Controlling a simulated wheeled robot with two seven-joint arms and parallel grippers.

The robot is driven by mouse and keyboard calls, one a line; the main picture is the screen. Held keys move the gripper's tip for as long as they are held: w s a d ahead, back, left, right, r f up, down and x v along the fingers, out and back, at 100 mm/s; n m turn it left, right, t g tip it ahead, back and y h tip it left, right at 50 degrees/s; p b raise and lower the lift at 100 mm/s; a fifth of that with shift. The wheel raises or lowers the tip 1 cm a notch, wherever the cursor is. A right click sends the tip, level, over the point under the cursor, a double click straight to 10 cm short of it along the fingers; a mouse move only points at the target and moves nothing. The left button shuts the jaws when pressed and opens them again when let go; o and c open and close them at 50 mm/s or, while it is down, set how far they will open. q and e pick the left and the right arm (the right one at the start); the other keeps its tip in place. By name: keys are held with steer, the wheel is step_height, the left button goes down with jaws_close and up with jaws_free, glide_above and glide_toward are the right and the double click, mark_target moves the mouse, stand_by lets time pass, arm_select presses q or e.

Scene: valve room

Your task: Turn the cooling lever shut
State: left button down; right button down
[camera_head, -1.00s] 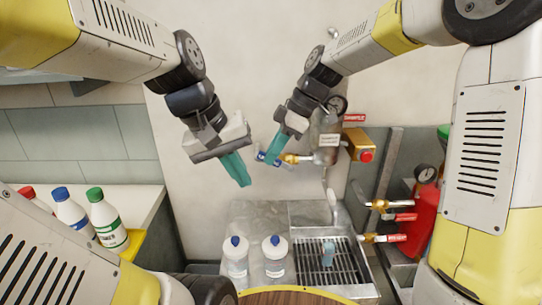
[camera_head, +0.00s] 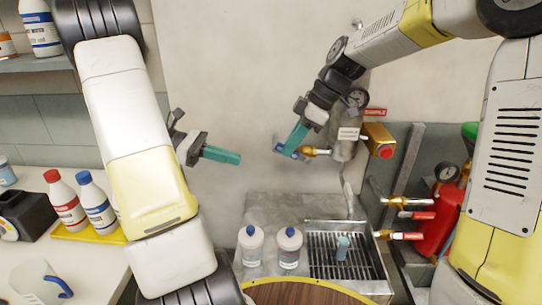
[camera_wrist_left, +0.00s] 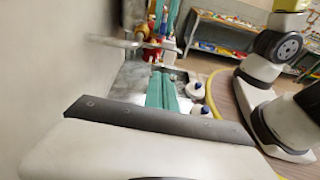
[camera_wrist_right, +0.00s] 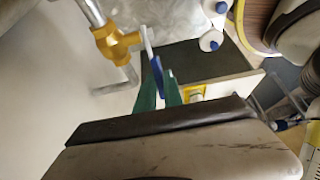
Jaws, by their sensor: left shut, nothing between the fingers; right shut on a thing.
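The blue-handled lever (camera_head: 288,152) sits at the left end of a brass valve (camera_head: 316,152) on the wall pipe; I take it for the cooling lever. My right gripper (camera_head: 294,143) reaches it from above, shut on its blue handle. In the right wrist view the blue handle (camera_wrist_right: 157,74) lies between the green fingers, beside the brass valve body (camera_wrist_right: 113,40). The fingers hide part of it. My left gripper (camera_head: 222,154) is shut and empty, left of the lever and apart from it, fingers pointing right. Its green fingers (camera_wrist_left: 161,92) also show in the left wrist view.
A gold box with a red button (camera_head: 387,151) and a gauge (camera_head: 358,97) are right of the lever. Two white bottles (camera_head: 250,245) (camera_head: 289,247) stand by a sink grate (camera_head: 338,268) below. More brass valves (camera_head: 408,202) sit at right. Wall between the grippers is clear.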

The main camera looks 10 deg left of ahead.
arm_select(q)
steer(key=w+d, duration=0.2)
steer(key=d, duration=0.8)
steer(key=shift+w+d+r, duration=0.3)
steer(key=shift+r, duration=0.1)
